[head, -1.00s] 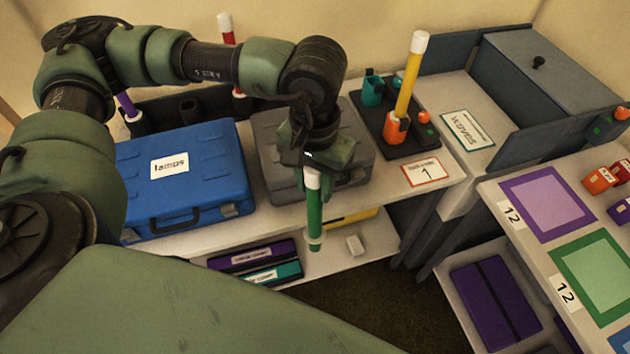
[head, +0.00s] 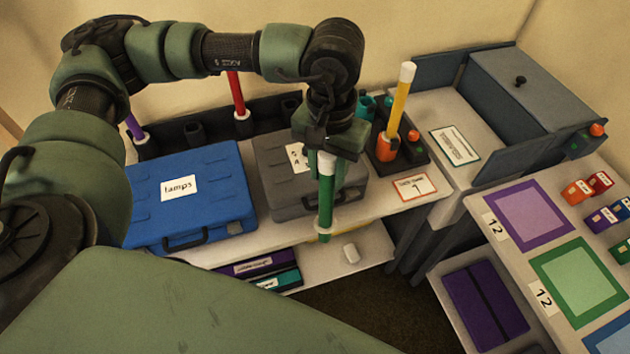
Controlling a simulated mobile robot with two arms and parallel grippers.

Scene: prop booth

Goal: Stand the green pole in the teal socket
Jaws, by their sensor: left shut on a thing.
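My left gripper (head: 328,150) is shut on the green pole (head: 326,192), near its white top. The pole hangs upright in front of the grey case, with a white collar at its lower end, clear of any socket. The teal socket (head: 364,106) is on the dark base at the back right of the shelf, partly hidden behind my left wrist. The orange socket (head: 384,148) on the same base holds an upright yellow pole (head: 400,102). My right gripper is not in view.
A blue case (head: 190,206) and a grey case (head: 275,160) lie on the shelf. Behind them a dark rack (head: 168,140) holds a red pole (head: 236,92) and a purple pole (head: 134,126). A card marked 1 (head: 411,188) lies before the socket base. A grey bin (head: 520,75) stands right.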

